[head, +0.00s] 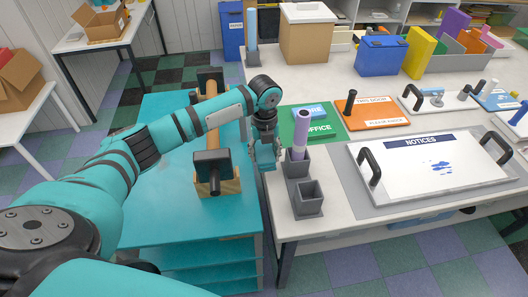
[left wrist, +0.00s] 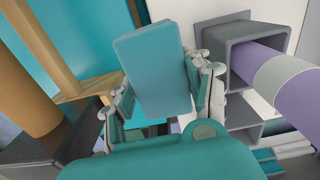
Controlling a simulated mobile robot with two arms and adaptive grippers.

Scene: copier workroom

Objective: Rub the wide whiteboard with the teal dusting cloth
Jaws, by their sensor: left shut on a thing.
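The wide whiteboard (head: 405,178) lies flat on the white table, with a dark NOTICES strip along its top and black handles at its left and right ends. Blue marks (head: 442,166) show on its white face. My left gripper (head: 268,162) is shut on the teal dusting cloth (left wrist: 152,62), which looks like a flat block between the fingers in the left wrist view. The gripper hangs at the table's left edge, left of the whiteboard and apart from it. In the head view the cloth is hard to tell from the gripper. My right gripper is not in view.
A grey holder (head: 308,204) with a purple roll (head: 301,136) stands between my left gripper and the whiteboard. Green (head: 330,128) and orange (head: 374,118) boards lie behind. A teal cart (head: 160,222) with a wooden rack stands left of the table.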

